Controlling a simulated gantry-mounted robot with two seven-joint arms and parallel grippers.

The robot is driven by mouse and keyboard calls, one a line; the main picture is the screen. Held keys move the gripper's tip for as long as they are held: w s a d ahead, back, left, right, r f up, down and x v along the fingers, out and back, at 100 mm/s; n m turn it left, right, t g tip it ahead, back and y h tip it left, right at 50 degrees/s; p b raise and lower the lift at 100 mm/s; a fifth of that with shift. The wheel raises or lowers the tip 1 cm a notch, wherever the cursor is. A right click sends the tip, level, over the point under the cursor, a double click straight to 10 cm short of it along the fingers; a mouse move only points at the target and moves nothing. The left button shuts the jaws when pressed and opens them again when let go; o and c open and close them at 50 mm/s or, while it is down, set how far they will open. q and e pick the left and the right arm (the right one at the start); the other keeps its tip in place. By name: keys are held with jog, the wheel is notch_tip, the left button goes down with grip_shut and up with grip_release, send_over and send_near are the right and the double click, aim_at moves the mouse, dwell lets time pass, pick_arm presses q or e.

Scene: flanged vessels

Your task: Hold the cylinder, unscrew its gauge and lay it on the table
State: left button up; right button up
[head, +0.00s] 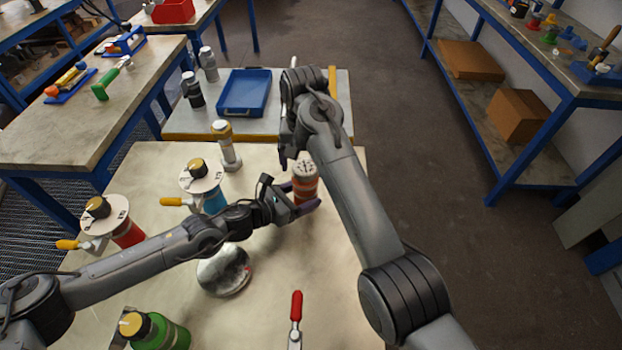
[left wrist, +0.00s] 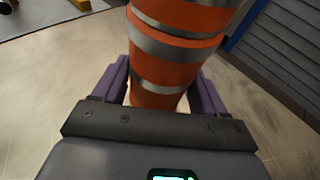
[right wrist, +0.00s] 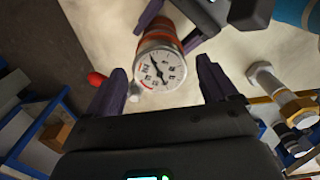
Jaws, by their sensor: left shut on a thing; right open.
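The orange cylinder with silver bands (head: 304,192) stands on the table, upright as far as I can tell; its body fills the upper middle of the left wrist view (left wrist: 165,75). My left gripper (head: 302,206) is shut around the cylinder's body from the left, with purple fingers on both sides. The gauge (head: 305,170), with a round white dial, sits on top of the cylinder. In the right wrist view the gauge (right wrist: 160,70) faces the camera. My right gripper (right wrist: 165,82) is open, its fingers on either side of the dial, apparently not touching it. In the head view the right arm partly hides this gripper.
Blue (head: 212,192) and red (head: 124,232) vessels with flanged tops stand left, a green one (head: 155,330) at the front. A silver dome (head: 224,270) and red-handled clamp (head: 296,308) are nearby. A bolt-like post (head: 227,145) and blue tray (head: 244,92) are behind.

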jog(key=shift+f, duration=0.5)
jog(key=m, duration=0.6)
jog(key=shift+m, duration=0.4)
jog(key=m, duration=1)
